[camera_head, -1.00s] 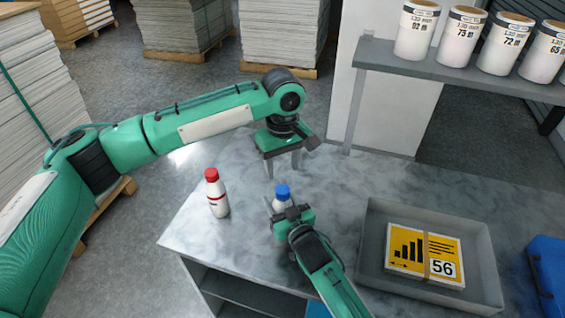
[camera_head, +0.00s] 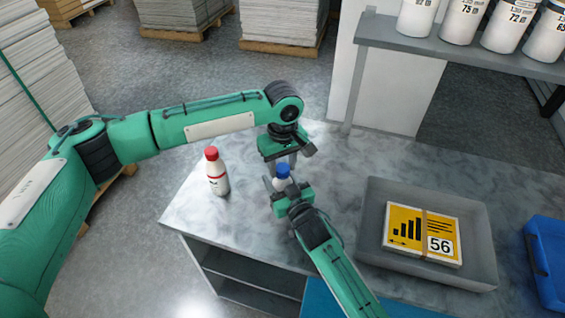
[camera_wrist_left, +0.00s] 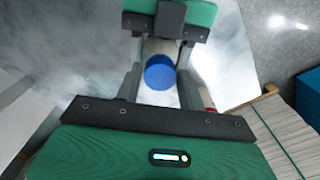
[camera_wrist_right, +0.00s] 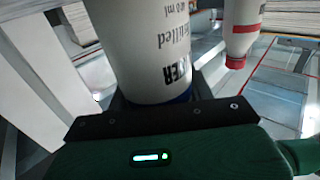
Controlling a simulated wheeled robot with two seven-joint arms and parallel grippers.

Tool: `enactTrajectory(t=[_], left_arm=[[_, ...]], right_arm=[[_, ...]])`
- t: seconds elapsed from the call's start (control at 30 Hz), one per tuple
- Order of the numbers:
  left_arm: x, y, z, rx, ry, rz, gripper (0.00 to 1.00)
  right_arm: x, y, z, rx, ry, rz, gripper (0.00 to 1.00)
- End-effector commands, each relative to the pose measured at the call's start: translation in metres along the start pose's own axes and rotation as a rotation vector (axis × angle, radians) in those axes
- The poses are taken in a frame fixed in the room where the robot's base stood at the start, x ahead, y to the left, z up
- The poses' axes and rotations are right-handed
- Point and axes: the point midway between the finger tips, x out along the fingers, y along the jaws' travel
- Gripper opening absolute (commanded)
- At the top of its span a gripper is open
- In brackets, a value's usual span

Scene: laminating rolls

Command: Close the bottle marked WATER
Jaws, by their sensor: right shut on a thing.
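My right gripper (camera_head: 279,186) is shut on this bottle's body. My left gripper (camera_head: 284,160) points down just above the cap. In the left wrist view its fingers are open, one on each side of the blue cap (camera_wrist_left: 160,73), with small gaps. Whether the cap is tight or loose on the neck I cannot tell.
A white bottle with a red cap (camera_head: 217,172) stands to the left. A grey tray (camera_head: 375,225) holding a yellow pack marked 56 (camera_head: 420,234) lies to the right, with a blue bin (camera_head: 548,255) beyond it. A shelf (camera_head: 440,45) with several white tubs stands behind.

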Motion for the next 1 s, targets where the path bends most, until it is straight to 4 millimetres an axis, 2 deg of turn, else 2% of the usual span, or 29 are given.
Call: enactTrajectory(t=[0.03, 0.13, 0.17, 0.37, 0.47, 1.0], left_arm=[[-0.0002, 0.0001, 0.0001, 0.000, 0.000, 0.000, 0.29], [-0.0003, 0.0001, 0.0001, 0.000, 0.000, 0.000, 0.09], [-0.0003, 0.0001, 0.0001, 0.000, 0.000, 0.000, 0.06], [-0.0002, 0.0001, 0.0002, 0.020, 0.000, 0.000, 0.05], [0.0001, 0.0002, 0.0005, 0.104, -0.002, 0.000, 0.05], [0.0004, 0.0001, 0.0001, 0.946, -0.001, 0.001, 0.05]], right_arm=[[0.0000, 0.0000, 0.0002, 0.000, 0.000, 0.000, 0.00], [0.0000, 0.0000, 0.0002, 0.000, 0.000, 0.000, 0.00], [0.0000, 0.0000, 0.0002, 0.000, 0.000, 0.000, 0.00], [0.0000, 0.0000, 0.0002, 0.000, 0.000, 0.000, 0.00], [0.0000, -0.0001, 0.0002, 0.000, 0.000, 0.000, 0.00], [0.0000, -0.0001, 0.0002, 0.000, 0.000, 0.000, 0.00]])
